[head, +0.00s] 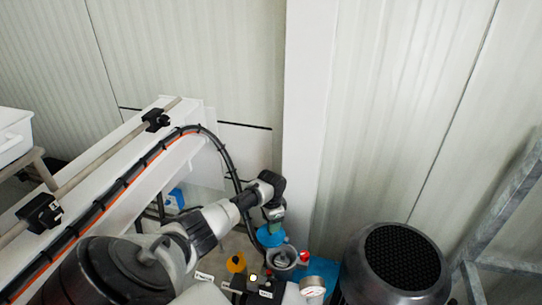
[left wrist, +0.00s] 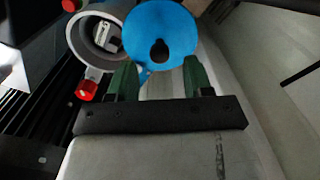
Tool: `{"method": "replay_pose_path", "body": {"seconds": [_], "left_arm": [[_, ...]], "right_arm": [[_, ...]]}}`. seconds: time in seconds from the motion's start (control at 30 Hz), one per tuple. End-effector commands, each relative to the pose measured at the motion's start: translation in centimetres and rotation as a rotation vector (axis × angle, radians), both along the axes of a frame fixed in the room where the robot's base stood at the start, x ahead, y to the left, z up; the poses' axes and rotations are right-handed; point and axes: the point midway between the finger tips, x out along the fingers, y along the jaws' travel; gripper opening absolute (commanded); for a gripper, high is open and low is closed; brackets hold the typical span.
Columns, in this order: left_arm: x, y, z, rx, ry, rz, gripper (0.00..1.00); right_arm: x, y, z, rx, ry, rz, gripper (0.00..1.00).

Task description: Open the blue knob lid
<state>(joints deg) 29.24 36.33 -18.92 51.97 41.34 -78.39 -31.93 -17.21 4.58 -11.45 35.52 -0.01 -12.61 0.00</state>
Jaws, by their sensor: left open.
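The blue knob lid (head: 269,237) is a round blue disc near the bottom middle of the head view. In the left wrist view the lid (left wrist: 160,35) shows a dark slot-like mark and lies just beyond the fingertips. A grey round housing (left wrist: 93,42) sits beside it with its mouth uncovered; it also shows in the head view (head: 283,260). My left gripper (left wrist: 160,72) is open, its green fingers apart and nothing clearly between them. In the head view my left gripper (head: 274,212) is just above the lid; whether they touch is unclear. My right gripper is not in view.
A dark motor with a round grille (head: 402,257) stands at right. A pressure gauge (head: 312,287), a red knob (head: 304,256) and an orange cap (head: 236,262) are close to the housing. A wall column (head: 307,120) rises behind. Red fittings (left wrist: 87,90) flank the housing.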

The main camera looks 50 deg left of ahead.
Motion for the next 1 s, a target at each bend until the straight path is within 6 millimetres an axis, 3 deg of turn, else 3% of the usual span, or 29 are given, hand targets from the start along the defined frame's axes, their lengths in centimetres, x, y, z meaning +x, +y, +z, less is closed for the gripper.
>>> {"method": "replay_pose_path", "body": {"seconds": [0.03, 0.2, 0.4, 1.0], "left_arm": [[0.0, 0.1, 1.4, 0.002, -0.003, -0.001, 0.51], [0.0, 0.1, 4.7, 0.001, -0.003, -0.001, 0.51], [0.0, 0.1, 7.0, 0.001, -0.001, 0.001, 0.51], [0.0, 0.0, 7.5, 0.0, 0.0, 0.001, 0.51]], "right_arm": [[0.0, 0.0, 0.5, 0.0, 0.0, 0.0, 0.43], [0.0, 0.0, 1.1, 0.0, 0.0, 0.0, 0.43], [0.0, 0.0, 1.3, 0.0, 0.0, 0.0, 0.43], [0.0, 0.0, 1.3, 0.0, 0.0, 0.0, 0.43]]}}
